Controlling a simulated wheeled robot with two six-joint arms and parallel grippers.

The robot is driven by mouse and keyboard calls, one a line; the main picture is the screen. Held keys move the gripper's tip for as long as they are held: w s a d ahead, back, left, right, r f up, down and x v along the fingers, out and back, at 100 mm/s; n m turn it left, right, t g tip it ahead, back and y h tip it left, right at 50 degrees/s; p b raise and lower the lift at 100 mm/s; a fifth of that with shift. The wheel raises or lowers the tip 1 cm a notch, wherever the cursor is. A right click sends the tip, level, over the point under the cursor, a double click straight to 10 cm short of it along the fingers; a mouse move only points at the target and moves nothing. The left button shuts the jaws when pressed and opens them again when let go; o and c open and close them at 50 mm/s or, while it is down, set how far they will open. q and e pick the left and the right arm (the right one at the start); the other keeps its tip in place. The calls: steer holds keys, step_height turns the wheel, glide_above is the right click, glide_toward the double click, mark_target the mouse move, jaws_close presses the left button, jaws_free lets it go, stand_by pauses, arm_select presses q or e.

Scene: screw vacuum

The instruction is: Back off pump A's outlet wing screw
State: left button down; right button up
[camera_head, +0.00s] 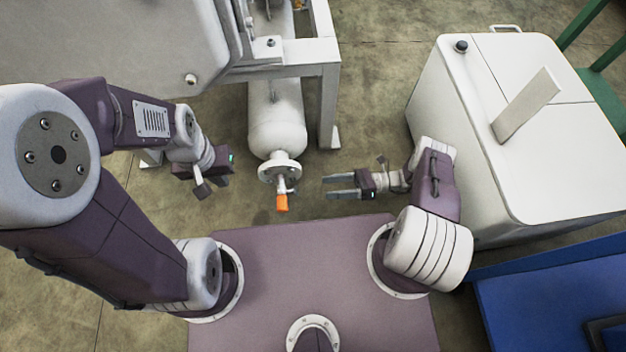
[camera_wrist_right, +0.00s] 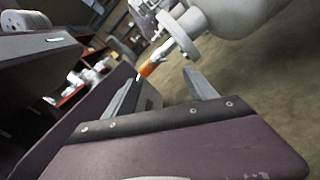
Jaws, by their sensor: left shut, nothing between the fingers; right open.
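An orange wing screw (camera_head: 282,202) sits on a short fitting at the end of a white cylindrical pump body (camera_head: 277,122), below its round flange (camera_head: 279,168). In the right wrist view the orange screw (camera_wrist_right: 153,65) shows just beyond the fingertips, with the flange (camera_wrist_right: 178,36) behind it. My right gripper (camera_head: 326,188) is open and empty, to the right of the screw and apart from it, its fingers pointing left. My left gripper (camera_head: 202,192) is shut and empty, to the left of the pump. No label marks which pump this is.
A metal frame (camera_head: 330,100) stands around the pump, with a large grey panel (camera_head: 150,40) at upper left. A white cabinet (camera_head: 560,150) stands at right, and a blue surface (camera_head: 550,300) at lower right. Bare floor (camera_head: 370,120) lies between frame and cabinet.

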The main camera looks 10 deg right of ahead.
mark_target(295, 191)
steer(key=a+b, duration=0.1)
steer(key=a, duration=0.7)
steer(key=shift+s+r, duration=0.1)
steer(key=shift+s, duration=0.05)
steer(key=shift+a+r, duration=0.1)
steer(key=shift+a, duration=0.5)
steer(key=c, duration=1.4)
